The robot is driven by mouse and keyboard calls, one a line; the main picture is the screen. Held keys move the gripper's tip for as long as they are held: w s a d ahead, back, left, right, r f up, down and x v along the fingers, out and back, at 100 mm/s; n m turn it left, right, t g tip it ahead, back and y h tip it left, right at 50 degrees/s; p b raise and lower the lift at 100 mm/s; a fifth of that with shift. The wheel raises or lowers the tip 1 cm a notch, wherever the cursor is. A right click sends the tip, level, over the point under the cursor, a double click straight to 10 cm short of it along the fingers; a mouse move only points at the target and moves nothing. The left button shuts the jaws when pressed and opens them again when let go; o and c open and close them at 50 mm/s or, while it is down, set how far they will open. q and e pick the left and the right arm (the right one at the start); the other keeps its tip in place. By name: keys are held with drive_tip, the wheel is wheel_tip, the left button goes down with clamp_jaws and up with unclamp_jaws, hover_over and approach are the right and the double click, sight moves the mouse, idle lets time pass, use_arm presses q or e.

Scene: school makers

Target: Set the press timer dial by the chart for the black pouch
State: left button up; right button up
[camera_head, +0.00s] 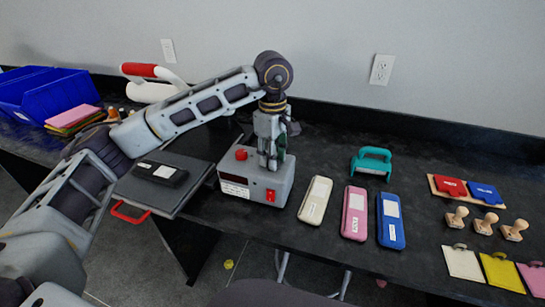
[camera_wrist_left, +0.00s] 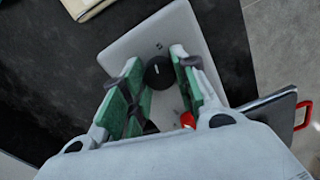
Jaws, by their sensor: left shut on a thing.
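The grey press timer box (camera_head: 282,190) stands at the middle of the table, with a red button (camera_head: 241,154) on top and a red switch (camera_head: 270,196) on its front. A small white label (camera_head: 235,189) there is too small to read. My left gripper (camera_head: 270,163) points down onto the box top. In the left wrist view, its green-padded fingers (camera_wrist_left: 157,72) are shut on the round black dial (camera_wrist_left: 159,73); the dial's setting cannot be read. The black pouch (camera_head: 160,173) with a white label lies flat on the dark press plate (camera_head: 198,181), left of the box.
White, pink and blue pouches (camera_head: 390,220) lie right of the box. A teal handled tool (camera_head: 371,162) is behind them. Stamps (camera_head: 484,223), ink pads (camera_head: 450,185) and coloured cards (camera_head: 463,262) are at the right. A red handle (camera_head: 130,212) sticks out at the plate's front.

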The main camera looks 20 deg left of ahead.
use_arm(q)
drive_tip(key=shift+m+b, duration=0.3)
drive_tip(key=shift+m, duration=1.2)
drive_tip(key=o, duration=1)
drive_tip(key=shift+o, duration=0.2)
wheel_tip(320, 180, up, 12)
idle(0.4)
